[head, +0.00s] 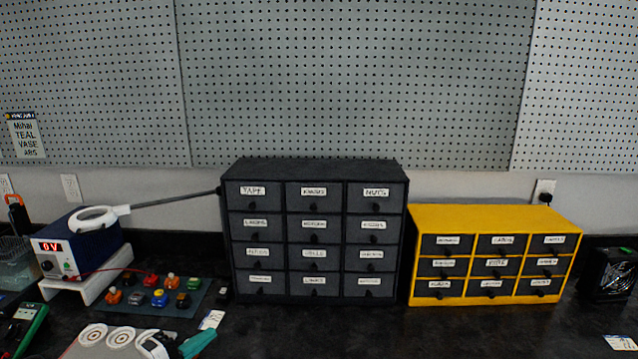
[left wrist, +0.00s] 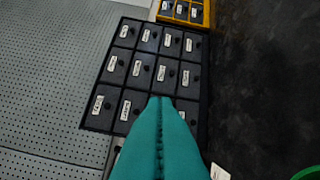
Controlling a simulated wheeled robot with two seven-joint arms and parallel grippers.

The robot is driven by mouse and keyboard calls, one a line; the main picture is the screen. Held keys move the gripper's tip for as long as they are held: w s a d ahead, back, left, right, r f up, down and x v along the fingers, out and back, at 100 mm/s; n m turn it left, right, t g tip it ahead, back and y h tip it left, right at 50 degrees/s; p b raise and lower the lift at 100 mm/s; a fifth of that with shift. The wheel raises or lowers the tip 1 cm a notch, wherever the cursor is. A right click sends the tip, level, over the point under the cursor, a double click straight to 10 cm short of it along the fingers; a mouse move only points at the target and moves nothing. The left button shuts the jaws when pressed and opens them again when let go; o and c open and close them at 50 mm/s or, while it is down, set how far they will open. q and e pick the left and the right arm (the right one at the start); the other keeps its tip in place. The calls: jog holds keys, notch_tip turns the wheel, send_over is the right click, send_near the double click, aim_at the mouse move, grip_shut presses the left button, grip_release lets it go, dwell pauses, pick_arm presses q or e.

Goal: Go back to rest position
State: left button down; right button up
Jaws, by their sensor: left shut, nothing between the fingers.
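My left gripper (head: 205,338) shows at the bottom left of the head view, low in front of the dark cabinet. Its teal fingers are pressed together with nothing between them. In the left wrist view the same shut fingers (left wrist: 160,102) point toward the drawer fronts, with the cabinet beyond the tips. I cannot tell the exact distance between them. My right gripper is in neither view.
A dark drawer cabinet (head: 314,171) and a yellow drawer cabinet (head: 497,214) stand at the back, drawers closed. At left are a blue power supply (head: 92,250), a white-ringed magnifier (head: 92,219) and a tray of colored parts (head: 190,307). The black worktop (head: 400,335) is mostly clear in front.

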pick_arm(q)
jog(key=s+d+f+n+g+y, duration=0.3)
jog(key=s+f+n+y, duration=0.5)
jog(key=s+f+n, duration=0.4)
jog(key=s+a+f+n+g+y, duration=0.15)
jog(key=s+n+g, duration=0.25)
jog(key=s, duration=0.6)
jog(key=s+f+n+g+y, duration=0.1)
jog(key=s+f+n+g, duration=0.3)
jog(key=s, duration=0.6)
notch_tip(320, 180, down, 25)
jog(key=g, duration=0.2)
jog(key=s+a+f, duration=0.2)
jog(key=s+f, duration=1.3)
jog(key=s, duration=0.2)
jog(key=shift+a+f+g, duration=0.35)
jog(key=shift+a+g, duration=0.05)
